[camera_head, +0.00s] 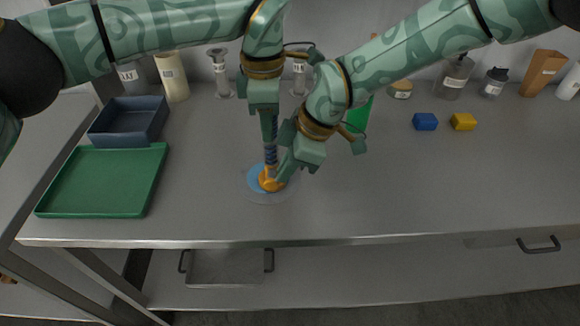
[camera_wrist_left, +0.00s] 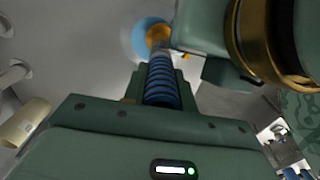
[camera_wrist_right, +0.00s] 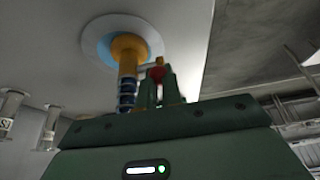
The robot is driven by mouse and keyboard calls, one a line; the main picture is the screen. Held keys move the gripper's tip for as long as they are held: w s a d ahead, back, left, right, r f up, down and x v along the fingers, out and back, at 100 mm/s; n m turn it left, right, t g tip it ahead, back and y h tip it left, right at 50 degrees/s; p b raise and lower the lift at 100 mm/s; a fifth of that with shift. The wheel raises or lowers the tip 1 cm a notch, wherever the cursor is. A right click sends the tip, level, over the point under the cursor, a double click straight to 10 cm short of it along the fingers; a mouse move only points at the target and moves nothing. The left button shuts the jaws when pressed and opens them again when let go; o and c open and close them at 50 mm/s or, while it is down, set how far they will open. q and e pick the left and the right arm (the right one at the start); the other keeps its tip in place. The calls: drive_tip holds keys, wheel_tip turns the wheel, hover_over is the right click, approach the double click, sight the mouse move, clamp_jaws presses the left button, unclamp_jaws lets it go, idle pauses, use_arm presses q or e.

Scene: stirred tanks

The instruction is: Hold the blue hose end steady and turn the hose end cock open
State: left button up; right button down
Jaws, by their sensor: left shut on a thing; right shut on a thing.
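The blue ribbed hose end (camera_head: 270,154) hangs upright in the middle of the table. It also shows in the left wrist view (camera_wrist_left: 161,80) and the right wrist view (camera_wrist_right: 127,92). My left gripper (camera_head: 269,138) is shut on it from above. The orange cock (camera_head: 269,181) is at the hose's lower end, over a pale blue disc (camera_head: 256,176); it also shows in the right wrist view (camera_wrist_right: 128,54). My right gripper (camera_head: 281,176) is beside the cock, shut on a small red part (camera_wrist_right: 157,74), seemingly its handle. The handle's angle is hard to tell.
A green tray (camera_head: 105,190) and a dark blue bin (camera_head: 128,120) are at the left. A blue block (camera_head: 425,121) and a yellow block (camera_head: 463,121) lie at the right. Bottles line the back. The table's front right is clear.

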drive_tip(key=shift+a, duration=0.15)
idle(0.4)
drive_tip(key=c, duration=1.6)
unclamp_jaws()
drive_tip(key=shift+o, duration=0.2)
drive_tip(key=v, duration=1.2)
drive_tip(key=shift+a+r, duration=0.1)
drive_tip(key=shift+a, duration=0.05)
